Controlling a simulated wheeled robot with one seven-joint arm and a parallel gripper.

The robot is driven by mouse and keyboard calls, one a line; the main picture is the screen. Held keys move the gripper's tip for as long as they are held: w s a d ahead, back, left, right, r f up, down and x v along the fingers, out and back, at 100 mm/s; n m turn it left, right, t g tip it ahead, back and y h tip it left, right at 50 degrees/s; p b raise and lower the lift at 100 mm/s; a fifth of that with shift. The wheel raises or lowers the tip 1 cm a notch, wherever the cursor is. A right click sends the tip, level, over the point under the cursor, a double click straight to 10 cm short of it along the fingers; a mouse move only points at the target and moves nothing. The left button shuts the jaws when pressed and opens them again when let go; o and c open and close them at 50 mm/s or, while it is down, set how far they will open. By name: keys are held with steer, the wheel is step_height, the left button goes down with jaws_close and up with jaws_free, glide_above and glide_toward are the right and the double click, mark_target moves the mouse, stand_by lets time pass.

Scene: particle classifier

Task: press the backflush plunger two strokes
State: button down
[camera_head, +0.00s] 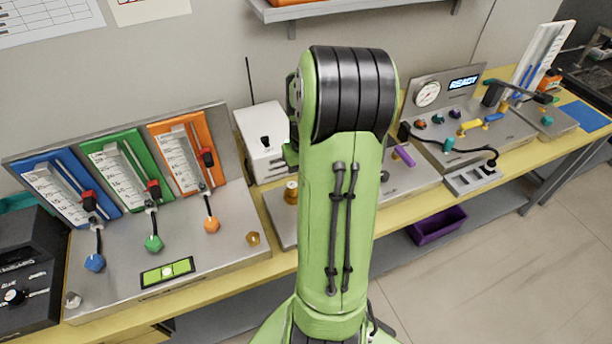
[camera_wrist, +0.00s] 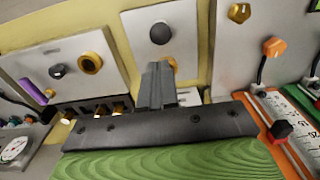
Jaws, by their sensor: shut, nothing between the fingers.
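The plate bears a round black knob (camera_wrist: 160,33) and a brass part (camera_wrist: 172,63) that the fingers partly cover. In the head view a brass knob (camera_head: 291,190) shows on a grey plate left of my green arm, which hides the gripper. A neighbouring plate in the wrist view has a black knob (camera_wrist: 57,70) and a brass ring (camera_wrist: 90,63). No label shows which part is the backflush plunger. I cannot tell whether the fingers touch anything.
A white box (camera_head: 263,143) with a thin rod stands behind the plate. Blue, green and orange slider panels (camera_head: 180,150) stand to the left. A purple handle (camera_head: 404,155), a gauge (camera_head: 427,92) and a READY display (camera_head: 463,82) are to the right. A purple bin (camera_head: 436,226) sits below.

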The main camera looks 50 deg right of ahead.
stand_by(0.4)
step_height(320, 180, up, 3)
steer(key=p, duration=0.8)
steer(key=shift+r+p, duration=0.1)
steer(key=shift+p, duration=0.3)
steer(key=shift+f, duration=0.35)
step_height(320, 180, down, 14)
steer(key=shift+r+b, duration=0.1)
steer(key=shift+b, duration=0.3)
